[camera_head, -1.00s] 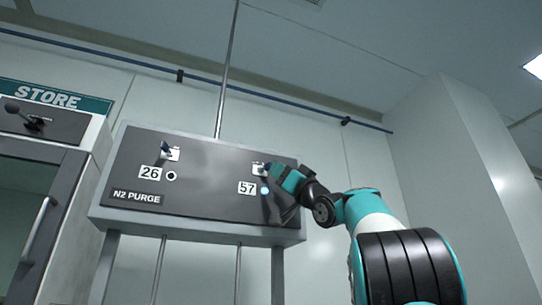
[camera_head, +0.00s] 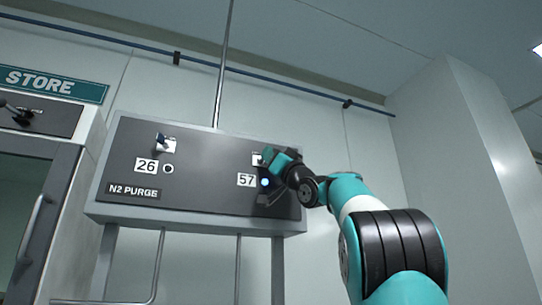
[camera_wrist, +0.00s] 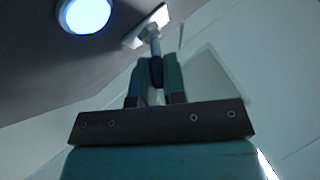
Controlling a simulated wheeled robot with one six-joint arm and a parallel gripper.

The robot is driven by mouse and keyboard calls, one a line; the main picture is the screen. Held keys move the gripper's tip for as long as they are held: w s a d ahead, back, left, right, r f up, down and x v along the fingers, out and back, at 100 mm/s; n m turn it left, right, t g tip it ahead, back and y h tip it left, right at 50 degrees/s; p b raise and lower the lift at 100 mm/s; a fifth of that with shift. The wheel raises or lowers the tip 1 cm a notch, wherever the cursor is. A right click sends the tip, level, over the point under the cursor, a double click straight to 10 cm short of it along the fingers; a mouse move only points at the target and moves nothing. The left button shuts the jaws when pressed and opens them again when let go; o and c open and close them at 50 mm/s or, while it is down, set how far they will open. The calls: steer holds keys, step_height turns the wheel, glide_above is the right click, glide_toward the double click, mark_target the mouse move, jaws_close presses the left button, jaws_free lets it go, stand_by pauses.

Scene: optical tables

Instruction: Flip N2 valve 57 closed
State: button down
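N2 valve 57 is on the grey N2 PURGE panel, above and right of its "57" label (camera_head: 246,180). My gripper largely hides the valve in the head view; a bit of its white plate (camera_head: 257,159) shows. In the wrist view, its white base (camera_wrist: 146,29) and dark blue lever (camera_wrist: 156,72) show, with the lever between the two teal fingers. My gripper (camera_head: 268,156) is at the valve, and its fingers (camera_wrist: 155,72) appear closed against the lever's sides. The round lamp (camera_head: 265,182) below the valve glows blue; it also shows in the wrist view (camera_wrist: 86,14).
Valve 26 (camera_head: 165,143) is on the left of the same panel (camera_head: 205,170), with a dark lever and an unlit round indicator (camera_head: 168,169). A STORE cabinet (camera_head: 62,160) stands at the left. A wall pillar (camera_head: 465,150) is at the right.

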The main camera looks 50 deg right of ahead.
steer(key=shift+a+h, duration=0.1)
steer(key=shift+h, duration=0.4)
steer(key=shift+w+a+m+g+h+b, duration=0.3)
steer(key=shift+a+m+g+h+b, duration=0.3)
steer(key=shift+m+g+h, duration=2.3)
steer(key=shift+w+a+m+g+h+b, duration=0.35)
steer(key=shift+m+g+h+b, duration=0.9)
steer(key=shift+h, duration=3.2)
steer(key=shift+w+a+m+g+h+b, duration=0.4)
steer(key=shift+m+g+h, duration=1.35)
steer(key=shift+g+h, duration=1.35)
steer(key=shift+s+a+r+h, duration=0.1)
steer(key=shift+h, duration=0.65)
steer(key=c, duration=1.2)
jaws_free()
